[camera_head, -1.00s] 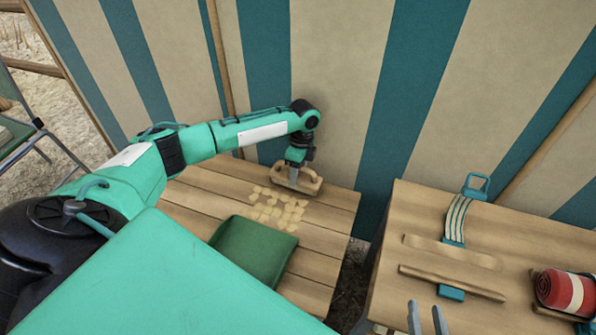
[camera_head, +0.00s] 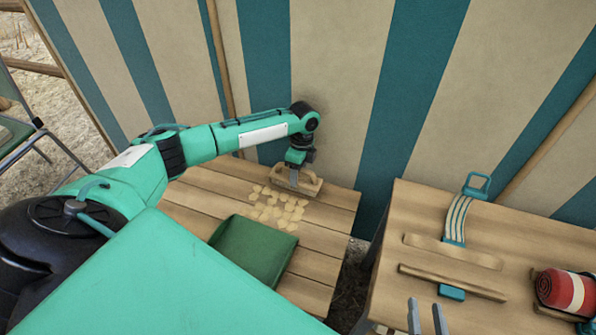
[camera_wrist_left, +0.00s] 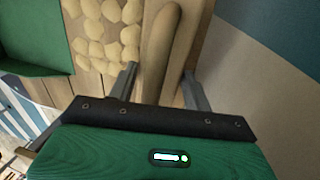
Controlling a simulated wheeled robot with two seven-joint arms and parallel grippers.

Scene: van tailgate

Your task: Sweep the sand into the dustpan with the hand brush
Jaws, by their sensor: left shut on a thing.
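The wooden hand brush (camera_head: 312,186) is at the far end of the slatted table, on or just above the boards. My left gripper (camera_head: 294,179) is shut on its handle, which also shows between the fingers in the left wrist view (camera_wrist_left: 164,45). The sand (camera_head: 277,209) lies as several pale, flat patches between the brush and the green dustpan (camera_head: 250,248). My right gripper (camera_head: 427,318) is open and empty at the bottom edge.
A striped cloth wall (camera_head: 335,90) rises close behind the brush. A second wooden table (camera_head: 400,240) on the right holds a strap with teal ends (camera_head: 456,215), wooden strips and a red roll (camera_head: 560,289). A gap separates the tables. A folding chair (camera_head: 25,135) stands at far left.

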